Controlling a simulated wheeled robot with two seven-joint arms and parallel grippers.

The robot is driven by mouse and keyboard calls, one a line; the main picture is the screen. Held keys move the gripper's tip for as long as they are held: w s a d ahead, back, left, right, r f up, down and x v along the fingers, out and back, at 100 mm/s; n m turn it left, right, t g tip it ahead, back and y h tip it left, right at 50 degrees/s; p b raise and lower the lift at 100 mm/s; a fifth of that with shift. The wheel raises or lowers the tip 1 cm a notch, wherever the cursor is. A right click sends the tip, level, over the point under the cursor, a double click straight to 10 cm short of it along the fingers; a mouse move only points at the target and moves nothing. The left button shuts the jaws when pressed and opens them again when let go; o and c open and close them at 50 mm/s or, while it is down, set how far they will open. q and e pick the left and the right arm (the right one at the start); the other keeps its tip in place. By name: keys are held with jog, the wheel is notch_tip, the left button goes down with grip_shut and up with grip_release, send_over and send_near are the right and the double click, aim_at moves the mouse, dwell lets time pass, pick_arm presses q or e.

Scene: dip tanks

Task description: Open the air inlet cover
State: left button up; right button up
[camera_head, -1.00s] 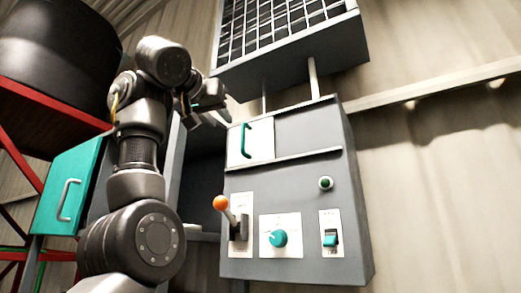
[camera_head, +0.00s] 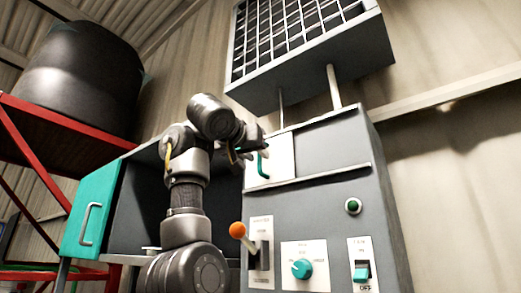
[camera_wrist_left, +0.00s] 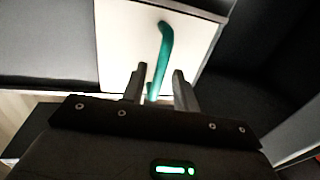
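The air inlet cover appears to be the white panel (camera_head: 284,158) with a teal handle (camera_head: 264,164), at the upper left of the grey control box. It lies flat against the box front. My left gripper (camera_head: 254,148) is at the handle's left side in the head view. In the left wrist view the gripper (camera_wrist_left: 159,86) is open, its two fingers on either side of the lower part of the teal handle (camera_wrist_left: 164,48), with gaps visible. The white cover (camera_wrist_left: 122,40) lies behind. My right gripper is not in view.
The grey box (camera_head: 330,215) carries an orange-knobbed lever (camera_head: 238,230), a teal dial (camera_head: 302,268), a green button (camera_head: 352,206) and a switch (camera_head: 361,271). A teal door (camera_head: 92,208) stands open on the left. A grid-fronted unit (camera_head: 310,60) hangs above. A red rack (camera_head: 60,118) holds a dark tank.

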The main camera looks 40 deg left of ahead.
pick_arm(q)
jog(key=shift+p+x, duration=0.65)
jog(key=shift+x, duration=0.75)
grip_shut()
